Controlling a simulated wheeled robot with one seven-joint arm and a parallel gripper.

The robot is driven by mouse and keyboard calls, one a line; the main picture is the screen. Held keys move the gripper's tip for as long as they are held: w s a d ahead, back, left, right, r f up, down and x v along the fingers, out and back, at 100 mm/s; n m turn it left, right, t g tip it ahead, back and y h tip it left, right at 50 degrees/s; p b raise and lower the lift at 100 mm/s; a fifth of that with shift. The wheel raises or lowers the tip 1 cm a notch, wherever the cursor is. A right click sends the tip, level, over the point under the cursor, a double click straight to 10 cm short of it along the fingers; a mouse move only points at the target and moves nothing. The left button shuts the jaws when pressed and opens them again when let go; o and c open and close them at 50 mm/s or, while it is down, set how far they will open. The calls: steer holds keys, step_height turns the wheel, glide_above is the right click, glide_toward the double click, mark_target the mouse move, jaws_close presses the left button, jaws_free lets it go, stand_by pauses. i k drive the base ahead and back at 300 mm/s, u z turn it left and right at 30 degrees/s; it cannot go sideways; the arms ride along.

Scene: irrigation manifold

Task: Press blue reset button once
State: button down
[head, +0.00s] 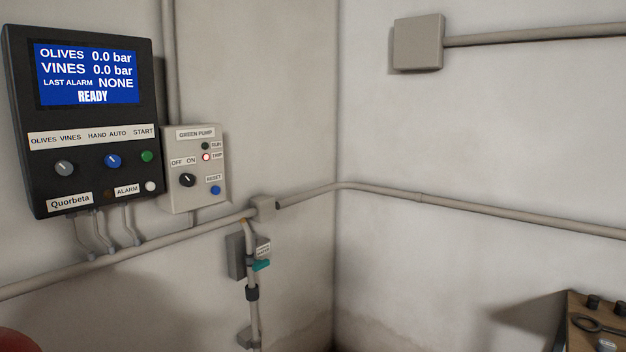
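The blue reset button (215,190) is a small round button at the lower right of the light grey pump box (194,169), under a label reading RESET. The box is labelled GREEN PUMP and hangs on the left wall. On it are a black OFF/ON knob (187,180), a dark lamp (205,146) marked RUN and a red-ringed lamp (206,157) with a pale centre, marked TRIP. The knob's exact setting is hard to tell. My gripper is not in view.
A black control panel (85,120) left of the box has a blue knob (112,160); its screen reads READY. Pipes (380,189) run along both walls. A vertical pipe with a teal handle (261,265) stands below. A wooden surface with tools (577,308) is at lower right.

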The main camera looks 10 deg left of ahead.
mark_target(216, 190)
steer(key=z, duration=0.05)
steer(key=i, duration=1.15)
steer(key=u, duration=1.25)
steer(key=i, duration=0.85)
steer(key=u, duration=0.95)
